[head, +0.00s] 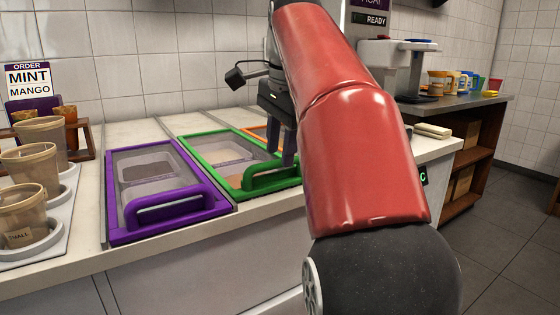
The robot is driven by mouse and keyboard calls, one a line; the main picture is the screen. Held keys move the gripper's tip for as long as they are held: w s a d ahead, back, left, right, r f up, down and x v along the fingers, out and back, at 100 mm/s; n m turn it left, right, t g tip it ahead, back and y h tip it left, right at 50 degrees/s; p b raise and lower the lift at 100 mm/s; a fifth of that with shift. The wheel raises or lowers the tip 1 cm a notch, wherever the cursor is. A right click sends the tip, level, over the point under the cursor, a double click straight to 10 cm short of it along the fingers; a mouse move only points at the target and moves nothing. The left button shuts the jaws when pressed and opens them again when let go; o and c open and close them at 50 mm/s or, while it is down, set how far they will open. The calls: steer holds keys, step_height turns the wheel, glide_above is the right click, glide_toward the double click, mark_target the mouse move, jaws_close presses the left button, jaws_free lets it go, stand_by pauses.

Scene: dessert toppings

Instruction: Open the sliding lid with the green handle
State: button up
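The sliding lid with the green frame (205,147) lies in the counter, in the middle of the head view. Its green handle (262,182) is a raised bar at the near end of the lid. Containers show through the clear panel. My gripper (288,155) points down just above and behind the right part of the green handle. My red arm hides part of the gripper and the lid's right side. I cannot tell whether the fingers touch the handle or how far apart they are.
A purple lid (114,200) with a purple handle (163,207) lies left of the green one. An orange lid (258,132) is mostly hidden behind my gripper. Cups (24,210) stand at far left. A juice machine (392,65) and jars stand on the back right counter.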

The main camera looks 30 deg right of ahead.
steer(key=shift+w+f, duration=0.15)
steer(key=shift+f, duration=0.55)
jaws_close()
